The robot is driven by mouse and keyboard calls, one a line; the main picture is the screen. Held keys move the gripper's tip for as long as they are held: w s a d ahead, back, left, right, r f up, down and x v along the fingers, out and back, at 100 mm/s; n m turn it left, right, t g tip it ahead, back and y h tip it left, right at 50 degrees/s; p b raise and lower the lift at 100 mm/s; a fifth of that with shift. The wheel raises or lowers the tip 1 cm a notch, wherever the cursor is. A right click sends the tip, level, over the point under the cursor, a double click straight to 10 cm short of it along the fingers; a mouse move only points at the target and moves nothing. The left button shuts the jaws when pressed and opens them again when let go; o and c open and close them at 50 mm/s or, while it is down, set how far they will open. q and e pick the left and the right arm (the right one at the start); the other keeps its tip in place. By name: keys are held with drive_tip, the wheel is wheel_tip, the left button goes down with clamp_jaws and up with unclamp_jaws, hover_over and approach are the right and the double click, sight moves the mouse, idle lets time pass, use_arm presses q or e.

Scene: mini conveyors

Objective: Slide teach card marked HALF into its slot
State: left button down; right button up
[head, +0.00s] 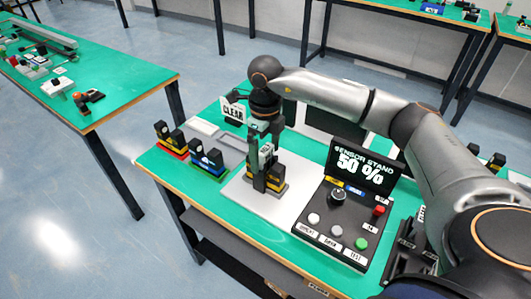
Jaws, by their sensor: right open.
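My right gripper (265,151) points down over the white plate (243,201), its jaws open, close above or beside a dark upright block with yellow parts (274,179). I cannot tell whether it touches that block. A white card marked CLEAR (233,111) stands just left of my right wrist. I cannot make out a card marked HALF or its slot; the gripper and arm cover part of this area. The sensor stand's screen (365,166) reads "SENSOR STAND 50 %". My left gripper is not in view.
A control panel (339,223) with a knob and several buttons stands right of the plate. Dark blocks on red-yellow (170,142) and blue-green (208,165) bases stand at left. The green table (190,190) has bare surface along its front left edge.

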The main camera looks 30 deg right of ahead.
wheel_tip(320, 180, up, 12)
idle(0.4)
idle(0.4)
